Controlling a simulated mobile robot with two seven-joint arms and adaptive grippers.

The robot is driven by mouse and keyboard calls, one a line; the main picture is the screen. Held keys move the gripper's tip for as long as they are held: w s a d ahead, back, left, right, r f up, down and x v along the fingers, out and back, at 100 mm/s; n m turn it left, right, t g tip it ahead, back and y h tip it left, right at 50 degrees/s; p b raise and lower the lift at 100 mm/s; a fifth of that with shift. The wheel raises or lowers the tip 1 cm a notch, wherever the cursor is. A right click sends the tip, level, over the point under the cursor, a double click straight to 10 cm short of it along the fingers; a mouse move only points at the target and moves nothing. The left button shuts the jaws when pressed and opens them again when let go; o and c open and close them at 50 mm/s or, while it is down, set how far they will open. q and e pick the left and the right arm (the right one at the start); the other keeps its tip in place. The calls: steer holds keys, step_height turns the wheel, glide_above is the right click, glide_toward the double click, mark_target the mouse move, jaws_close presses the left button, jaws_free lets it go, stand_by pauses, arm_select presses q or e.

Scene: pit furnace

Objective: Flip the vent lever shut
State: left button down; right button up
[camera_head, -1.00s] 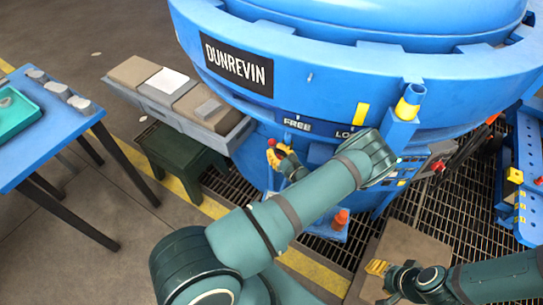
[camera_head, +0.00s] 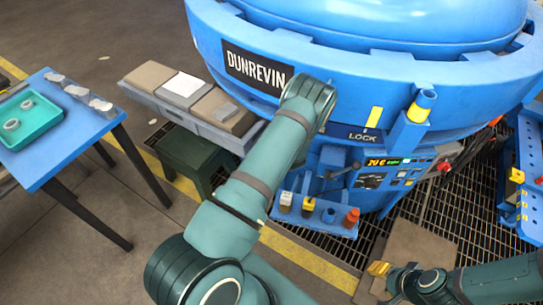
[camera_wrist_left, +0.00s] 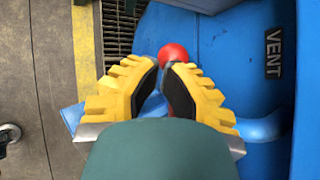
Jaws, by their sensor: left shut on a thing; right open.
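In the left wrist view, the vent lever's red ball knob (camera_wrist_left: 174,52) shows just beyond the yellow fingertips of my left gripper (camera_wrist_left: 162,80). The gripper is shut on the lever, whose shaft is mostly hidden between the fingers. A black VENT label (camera_wrist_left: 273,53) is on the blue furnace wall to the right. In the head view, my left arm covers the left gripper and the lever. My right gripper (camera_head: 379,270) is open and empty at the lower right, low over the floor and away from the furnace.
The blue furnace (camera_head: 350,85) fills the upper middle, with a control panel (camera_head: 390,174) at its right front. A small blue shelf (camera_head: 327,228) holds several coloured items. A grey bench (camera_head: 200,122) stands left of the furnace. A blue table (camera_head: 68,140) with a teal tray (camera_head: 48,132) is farther left.

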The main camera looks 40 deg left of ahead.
arm_select(q)
steer(key=f+b, duration=0.1)
steer(key=b, duration=0.1)
steer(key=a+f+h+b, duration=0.1)
steer(key=f, duration=0.1)
steer(key=shift+b, duration=0.35)
arm_select(e)
steer(key=f, duration=0.3)
steer(key=s+a+f, duration=0.1)
steer(key=shift+f, duration=0.15)
